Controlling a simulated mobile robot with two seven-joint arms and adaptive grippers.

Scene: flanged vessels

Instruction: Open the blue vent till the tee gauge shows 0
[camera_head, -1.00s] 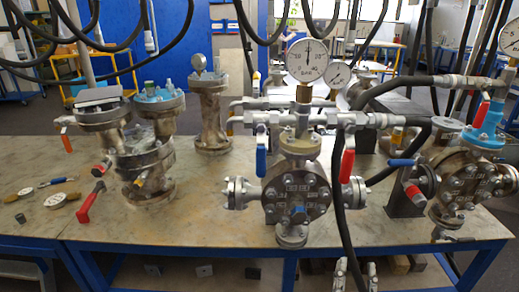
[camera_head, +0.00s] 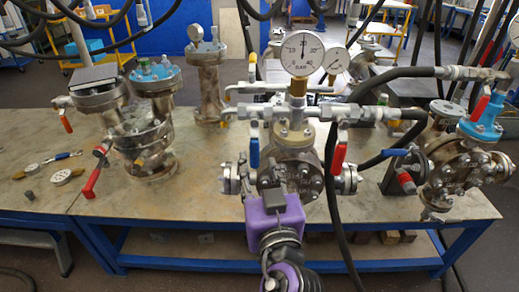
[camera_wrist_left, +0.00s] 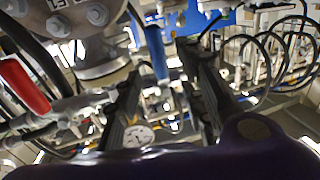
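The tee gauge (camera_head: 303,53) is a round white dial on the tee above the middle flanged vessel (camera_head: 312,180). Its needle points almost straight up, near 20 on a scale marked in bar. The blue vent lever (camera_head: 254,152) hangs down on the left of the tee. It also shows in the left wrist view (camera_wrist_left: 156,52), between and beyond the fingers. My left gripper (camera_head: 275,193), with a purple body, is low in front of the vessel, below the lever. In the wrist view its dark fingers (camera_wrist_left: 160,68) are apart with nothing held. My right gripper is out of view.
A red lever (camera_head: 339,157) hangs right of the tee. A black hose (camera_head: 334,205) runs down past the vessel's right side. Another vessel (camera_head: 455,165) stands at right, more at left. The table top (camera_head: 205,190) is bare left of the middle vessel.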

